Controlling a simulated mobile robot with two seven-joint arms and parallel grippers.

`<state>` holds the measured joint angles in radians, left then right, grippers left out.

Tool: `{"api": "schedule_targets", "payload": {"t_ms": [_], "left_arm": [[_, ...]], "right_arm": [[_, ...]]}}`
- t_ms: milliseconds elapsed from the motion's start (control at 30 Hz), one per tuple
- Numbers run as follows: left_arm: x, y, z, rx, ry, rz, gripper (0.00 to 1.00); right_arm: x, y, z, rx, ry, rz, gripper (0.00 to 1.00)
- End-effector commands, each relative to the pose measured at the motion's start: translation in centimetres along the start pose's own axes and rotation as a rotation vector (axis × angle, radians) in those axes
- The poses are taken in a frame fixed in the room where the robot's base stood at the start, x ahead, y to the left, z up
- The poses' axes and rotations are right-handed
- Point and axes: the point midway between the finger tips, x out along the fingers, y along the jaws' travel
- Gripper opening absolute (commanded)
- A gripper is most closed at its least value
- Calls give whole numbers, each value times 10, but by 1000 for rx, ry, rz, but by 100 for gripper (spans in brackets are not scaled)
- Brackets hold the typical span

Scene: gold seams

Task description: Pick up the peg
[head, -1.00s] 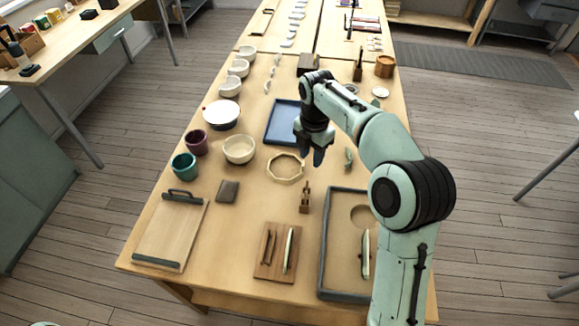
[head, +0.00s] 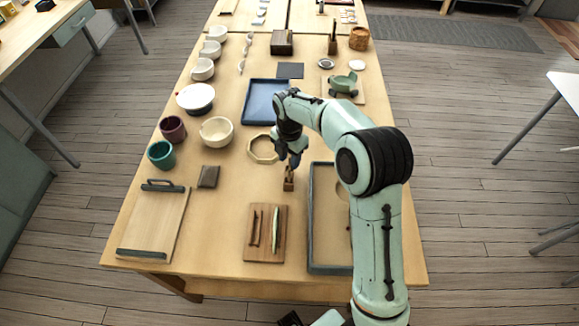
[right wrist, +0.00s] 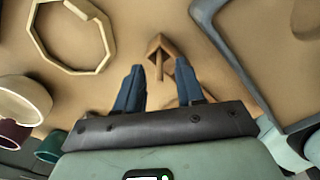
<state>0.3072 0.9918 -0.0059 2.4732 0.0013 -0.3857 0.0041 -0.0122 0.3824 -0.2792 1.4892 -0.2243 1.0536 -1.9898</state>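A small brown wooden block with a slim wooden peg standing up from it (head: 289,183) is on the table, between the octagonal ring and the grey-rimmed tray. My right gripper (head: 290,160) is just above and behind it, pointing down. In the right wrist view the peg (right wrist: 159,66) shows between the two blue fingertips (right wrist: 160,75), which are apart with nothing gripped. I cannot tell how deep the peg lies between them. My left gripper is not in view.
The octagonal ring (head: 263,148) lies just left of the gripper. The grey-rimmed tray (head: 312,225) is close on the right. A board (head: 265,248) with two slim tools lies in front. A blue tray (head: 257,105) and bowls stand behind and left.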

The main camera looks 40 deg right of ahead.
Motion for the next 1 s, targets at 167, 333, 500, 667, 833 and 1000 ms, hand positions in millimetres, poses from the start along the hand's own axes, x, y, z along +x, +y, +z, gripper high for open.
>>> {"api": "schedule_targets", "payload": {"t_ms": [167,333,500,667,833,1000], "left_arm": [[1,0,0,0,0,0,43],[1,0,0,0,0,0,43],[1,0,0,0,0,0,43],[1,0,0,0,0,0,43],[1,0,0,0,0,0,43],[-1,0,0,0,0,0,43]], "right_arm": [[13,0,0,1,0,0,38],[13,0,0,1,0,1,38],[13,0,0,1,0,1,0],[13,0,0,1,0,1,0],[12,0,0,1,0,1,0],[1,1,1,1,-1,4,0]]}}
